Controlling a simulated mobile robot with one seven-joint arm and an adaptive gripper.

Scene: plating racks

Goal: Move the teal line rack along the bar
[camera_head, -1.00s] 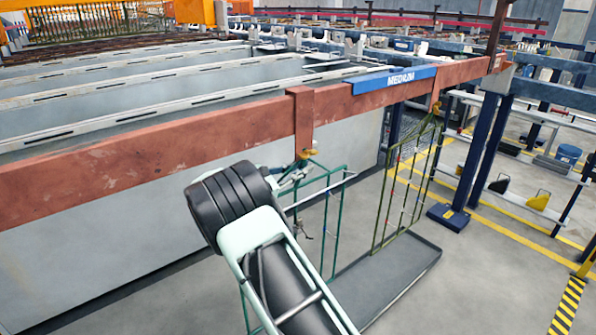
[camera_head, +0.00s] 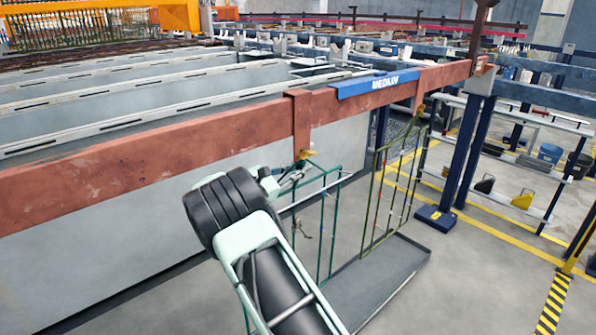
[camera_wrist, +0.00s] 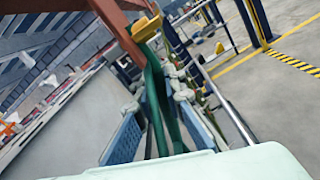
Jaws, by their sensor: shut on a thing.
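The teal line rack (camera_head: 323,228) hangs from the reddish-brown bar (camera_head: 150,158) by a hook near the bar's middle, partly hidden behind my arm. My gripper (camera_head: 288,180) is at the upper part of the rack, just below the hook; my arm hides much of it in the head view. In the wrist view, the blue-padded fingers of my gripper (camera_wrist: 160,138) are shut on the rack's teal upright (camera_wrist: 156,105), with the yellow hook piece (camera_wrist: 146,28) above. An olive-green rack (camera_head: 396,190) hangs farther right on the same bar, apart from the teal one.
A blue label (camera_head: 378,84) is fixed on the bar between the racks. A grey tray (camera_head: 385,275) lies on the floor below them. A pale tank wall (camera_head: 100,255) stands behind the bar. A blue post (camera_head: 468,155) stands at the right, with yellow floor lines.

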